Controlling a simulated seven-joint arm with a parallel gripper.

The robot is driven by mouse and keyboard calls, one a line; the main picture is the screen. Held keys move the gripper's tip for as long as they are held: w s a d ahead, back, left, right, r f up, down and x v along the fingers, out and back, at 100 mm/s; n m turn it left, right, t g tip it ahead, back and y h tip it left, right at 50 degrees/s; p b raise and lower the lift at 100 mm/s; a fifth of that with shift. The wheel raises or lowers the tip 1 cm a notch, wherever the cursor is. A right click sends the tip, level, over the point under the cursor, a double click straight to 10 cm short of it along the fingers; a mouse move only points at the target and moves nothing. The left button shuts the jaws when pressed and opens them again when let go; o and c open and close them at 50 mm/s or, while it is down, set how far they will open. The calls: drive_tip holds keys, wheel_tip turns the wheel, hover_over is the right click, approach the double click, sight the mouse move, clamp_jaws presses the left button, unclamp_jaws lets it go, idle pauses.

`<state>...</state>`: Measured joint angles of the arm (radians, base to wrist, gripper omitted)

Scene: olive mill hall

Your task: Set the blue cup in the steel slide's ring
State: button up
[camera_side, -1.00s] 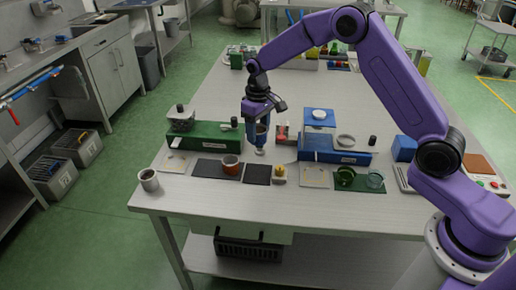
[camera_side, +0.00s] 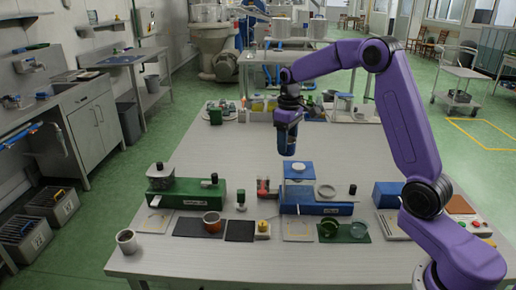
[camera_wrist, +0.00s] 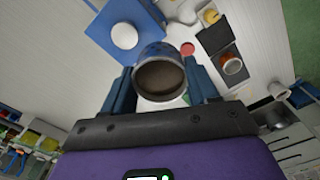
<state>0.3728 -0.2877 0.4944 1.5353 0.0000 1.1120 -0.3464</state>
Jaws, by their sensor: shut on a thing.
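My gripper (camera_side: 288,122) is shut on the blue cup (camera_side: 286,141) and holds it upright-looking, high above the back half of the table. In the wrist view the cup (camera_wrist: 160,51) sits between the two fingers, its round dark opening facing the camera. A pale grey ring (camera_side: 326,191) lies on the blue machine (camera_side: 318,208), in front of and below the cup, to its right. I cannot tell for sure that it is the steel slide's ring. The cup is well clear of it.
The blue machine's raised plate with a white disc (camera_side: 299,167) stands left of the ring. A green machine (camera_side: 186,191) stands further left. Open table lies behind the machines.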

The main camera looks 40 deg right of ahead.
drive_tip(key=s+d, duration=0.8)
drive_tip(key=d, duration=0.6)
drive_tip(key=shift+s+f, duration=0.1)
drive_tip(key=shift+f, duration=7.45)
drive_tip(key=shift+f, duration=0.55)
drive_tip(key=shift+f, duration=0.6)
drive_tip(key=shift+f, duration=0.2)
drive_tip(key=shift+f, duration=0.25)
